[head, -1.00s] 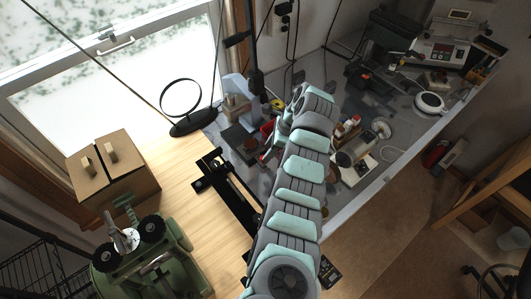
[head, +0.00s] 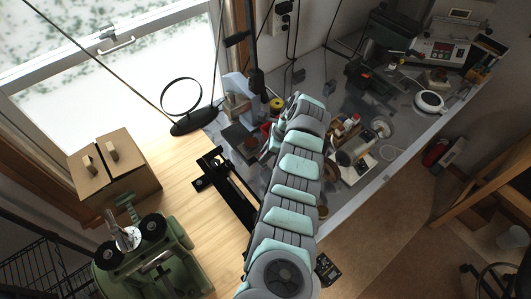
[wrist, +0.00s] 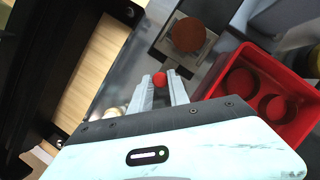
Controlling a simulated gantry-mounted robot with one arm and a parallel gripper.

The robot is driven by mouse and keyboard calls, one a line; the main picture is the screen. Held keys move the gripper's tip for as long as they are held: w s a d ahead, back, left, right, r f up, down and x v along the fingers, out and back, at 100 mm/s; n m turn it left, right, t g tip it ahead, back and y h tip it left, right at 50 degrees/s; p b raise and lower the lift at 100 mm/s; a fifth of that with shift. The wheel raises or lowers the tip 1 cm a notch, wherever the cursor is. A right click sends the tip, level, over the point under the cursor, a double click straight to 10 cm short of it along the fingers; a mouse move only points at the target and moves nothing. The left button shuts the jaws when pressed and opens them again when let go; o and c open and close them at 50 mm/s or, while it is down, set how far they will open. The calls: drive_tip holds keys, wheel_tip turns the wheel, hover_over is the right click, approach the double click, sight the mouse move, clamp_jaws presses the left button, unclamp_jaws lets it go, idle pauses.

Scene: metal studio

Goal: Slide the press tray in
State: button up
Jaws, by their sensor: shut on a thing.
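In the wrist view, my gripper (wrist: 159,77) is shut on a small round red knob (wrist: 160,80) between its fingertips. Just beyond it lies a metal press tray (wrist: 207,46) with a round reddish-brown disc (wrist: 188,35) on it. Whether the knob is joined to the tray is hard to see. In the head view, the pale blue-grey press (head: 236,88) stands at the left end of the grey bench, with a dark plate (head: 236,137) at its foot.
A red bin (wrist: 246,52) holding round red pieces sits close to the right of my gripper in the wrist view. A black rail (head: 232,196) lies on the wooden table (head: 178,158). Several jars and tools crowd the bench (head: 370,180) right of my arm.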

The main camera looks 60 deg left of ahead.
clamp_jaws()
idle(0.8)
